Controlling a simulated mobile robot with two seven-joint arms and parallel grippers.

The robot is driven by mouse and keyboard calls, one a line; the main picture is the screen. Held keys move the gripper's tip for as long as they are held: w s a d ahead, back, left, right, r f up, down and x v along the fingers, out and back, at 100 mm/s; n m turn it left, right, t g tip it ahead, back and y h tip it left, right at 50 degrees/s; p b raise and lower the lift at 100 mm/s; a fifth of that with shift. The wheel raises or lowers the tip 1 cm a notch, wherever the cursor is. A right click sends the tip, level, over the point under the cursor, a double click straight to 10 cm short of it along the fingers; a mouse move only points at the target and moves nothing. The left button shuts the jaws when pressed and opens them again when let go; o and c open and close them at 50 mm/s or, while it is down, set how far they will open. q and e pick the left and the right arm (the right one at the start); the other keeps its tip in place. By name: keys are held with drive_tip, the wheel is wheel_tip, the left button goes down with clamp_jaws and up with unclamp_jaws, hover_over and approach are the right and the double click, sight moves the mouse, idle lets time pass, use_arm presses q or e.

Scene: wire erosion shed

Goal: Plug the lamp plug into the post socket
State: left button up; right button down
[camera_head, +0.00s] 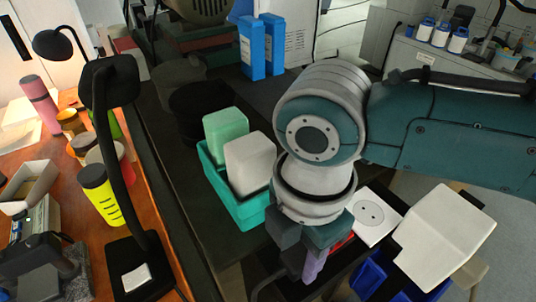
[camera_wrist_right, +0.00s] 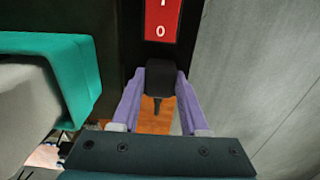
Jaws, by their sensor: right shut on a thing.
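My right gripper (camera_head: 314,262) points down in the head view, just left of and nearer than the white socket (camera_head: 370,213). In the right wrist view its purple fingers (camera_wrist_right: 160,104) are shut on the black lamp plug (camera_wrist_right: 160,76), which sits between the fingertips. The head view hides the plug behind the gripper. The socket is a square white plate with a round outlet, and the plug is apart from it. A black lamp (camera_head: 142,268) stands on the left; I cannot tell whether the plug's cable leads to it. My left gripper is not in view.
A red switch (camera_wrist_right: 162,18) lies just beyond the plug in the wrist view. A teal crate (camera_head: 240,212) with green and white containers stands left of my right gripper. A white box (camera_head: 445,235) is right of the socket. A yellow tumbler (camera_head: 100,195) stands on the wooden desk.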

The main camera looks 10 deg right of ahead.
sight(299, 254)
use_arm(q)
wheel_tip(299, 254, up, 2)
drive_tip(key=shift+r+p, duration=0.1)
drive_tip(key=shift+p, duration=0.95)
use_arm(e)
wheel_tip(299, 254, up, 20)
